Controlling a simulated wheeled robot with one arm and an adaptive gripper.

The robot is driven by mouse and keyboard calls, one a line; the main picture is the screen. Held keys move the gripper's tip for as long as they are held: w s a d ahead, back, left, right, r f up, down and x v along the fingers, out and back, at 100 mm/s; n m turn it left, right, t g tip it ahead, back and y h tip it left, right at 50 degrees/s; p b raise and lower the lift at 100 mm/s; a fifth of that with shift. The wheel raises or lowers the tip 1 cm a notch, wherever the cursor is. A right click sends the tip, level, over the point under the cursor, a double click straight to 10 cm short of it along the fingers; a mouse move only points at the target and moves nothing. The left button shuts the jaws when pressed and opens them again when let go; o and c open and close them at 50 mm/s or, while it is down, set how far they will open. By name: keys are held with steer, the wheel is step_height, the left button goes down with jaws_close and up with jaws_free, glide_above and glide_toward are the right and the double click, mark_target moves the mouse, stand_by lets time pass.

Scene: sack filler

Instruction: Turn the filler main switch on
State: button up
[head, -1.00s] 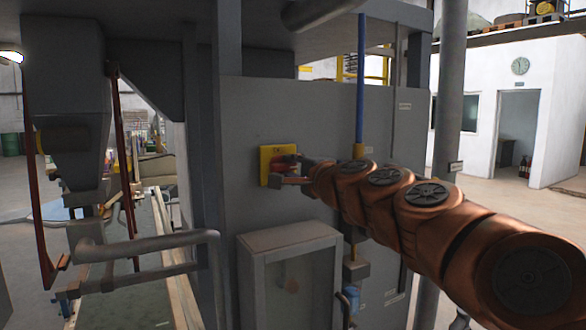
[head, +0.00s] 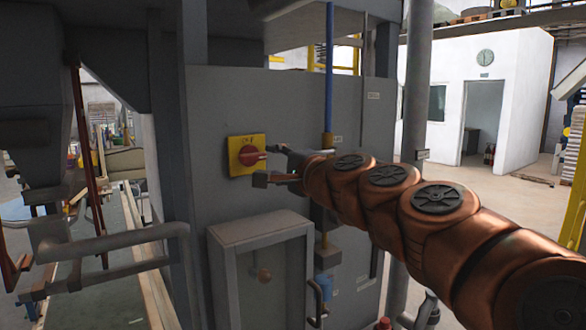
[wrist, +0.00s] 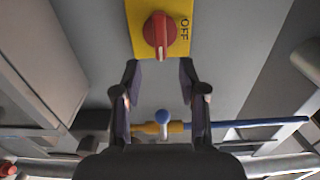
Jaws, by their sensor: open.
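The filler main switch is a red rotary knob (head: 250,155) on a yellow plate (head: 234,144), fixed to the grey cabinet wall. In the wrist view, the knob (wrist: 159,30) has its handle pointing down the picture. The word OFF on the yellow plate (wrist: 139,10) is to the right of the knob, so the handle does not point at it. In the head view the handle points right. My gripper (head: 269,165) is open and empty, just right of the knob. In the wrist view my gripper's fingertips (wrist: 160,66) are spread below the handle, apart from it.
A box with a clear front (head: 262,265) juts from the cabinet below the switch. A blue vertical pipe (head: 329,80) runs down the cabinet to the right. A grey rail (head: 110,242) stands at the left. Open floor (head: 470,200) lies to the right.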

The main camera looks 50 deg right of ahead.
steer(key=v, duration=0.6)
steer(key=shift+a, duration=0.1)
stand_by(0.7)
steer(key=w+a+f+n+g+y, duration=0.3)
steer(key=w+a+f+n+y, duration=0.4)
steer(key=a+f, duration=0.45)
steer(key=a+f+n+g+y, duration=0.2)
steer(key=a+f+n+g, duration=0.35)
steer(key=a+f, duration=0.6)
steer(key=s+a+f+n+g+p, duration=0.1)
steer(key=s+a+f+n+g, duration=0.4)
steer(key=s+a+f, duration=0.25)
steer(key=s+f+n+g+h, duration=0.3)
steer(key=s+f, duration=0.4)
steer(key=s, duration=0.4)
steer(key=shift+d+n+g+p, duration=0.35)
steer(key=shift+n+g, duration=0.4)
steer(key=shift+g, duration=0.4)
